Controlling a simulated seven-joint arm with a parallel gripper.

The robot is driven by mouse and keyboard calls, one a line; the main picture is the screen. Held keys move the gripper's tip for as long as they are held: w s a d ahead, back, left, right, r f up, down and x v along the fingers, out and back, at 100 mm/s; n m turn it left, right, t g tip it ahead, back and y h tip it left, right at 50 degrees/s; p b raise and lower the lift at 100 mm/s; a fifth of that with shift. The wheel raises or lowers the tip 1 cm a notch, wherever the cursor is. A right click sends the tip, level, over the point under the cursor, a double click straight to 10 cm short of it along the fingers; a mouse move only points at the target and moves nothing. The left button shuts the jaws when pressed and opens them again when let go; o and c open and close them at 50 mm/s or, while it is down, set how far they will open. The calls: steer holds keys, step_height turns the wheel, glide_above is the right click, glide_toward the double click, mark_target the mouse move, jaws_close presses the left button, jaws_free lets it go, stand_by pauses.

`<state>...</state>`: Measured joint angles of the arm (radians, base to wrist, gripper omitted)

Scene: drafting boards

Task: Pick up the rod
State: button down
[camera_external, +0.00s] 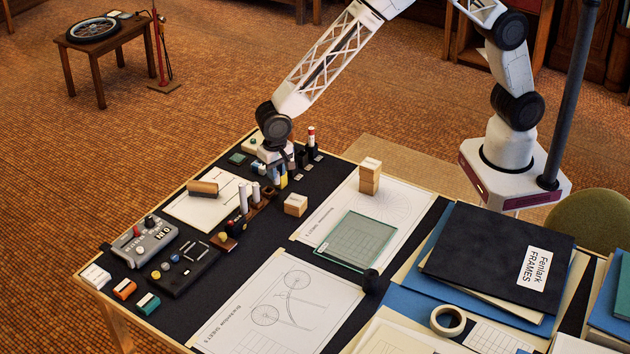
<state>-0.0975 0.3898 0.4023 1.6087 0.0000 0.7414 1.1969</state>
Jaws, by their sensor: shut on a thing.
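My gripper (277,176) points down over the far part of the black-topped table, beside a wooden rack (254,212). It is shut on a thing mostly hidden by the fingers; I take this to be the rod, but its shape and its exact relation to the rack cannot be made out. Two pale upright rods, a left one (243,197) and a right one (256,192), stand in the rack just left of my gripper. A small yellow piece (284,182) shows right at the fingertips.
A brown cylinder (203,188) lies on a white sheet at left. A wooden block (295,205) and stacked blocks (370,176) stand to the right. A red-topped dark cylinder (311,137) stands behind. A grey device (146,242) and a glass plate (357,240) lie nearer.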

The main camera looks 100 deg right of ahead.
steer(key=s+d+r, duration=0.1)
steer(key=s, duration=1.2)
steer(key=shift+d+r, duration=0.15)
steer(key=shift+s, duration=0.1)
stand_by(0.4)
steer(key=s+a+n, duration=0.4)
steer(key=s+a, duration=1.6)
steer(key=shift+s+a+n, duration=0.3)
steer(key=shift+s, duration=0.05)
steer(key=shift+w, duration=0.1)
steer(key=w+a, duration=0.2)
steer(key=w, duration=0.2)
steer(key=w+a+f, duration=0.1)
steer(key=w+a, duration=0.2)
steer(key=w, duration=0.2)
steer(key=w+a, duration=0.2)
steer(key=w, duration=0.3)
steer(key=shift+a+f, duration=0.15)
steer(key=shift+f, duration=0.1)
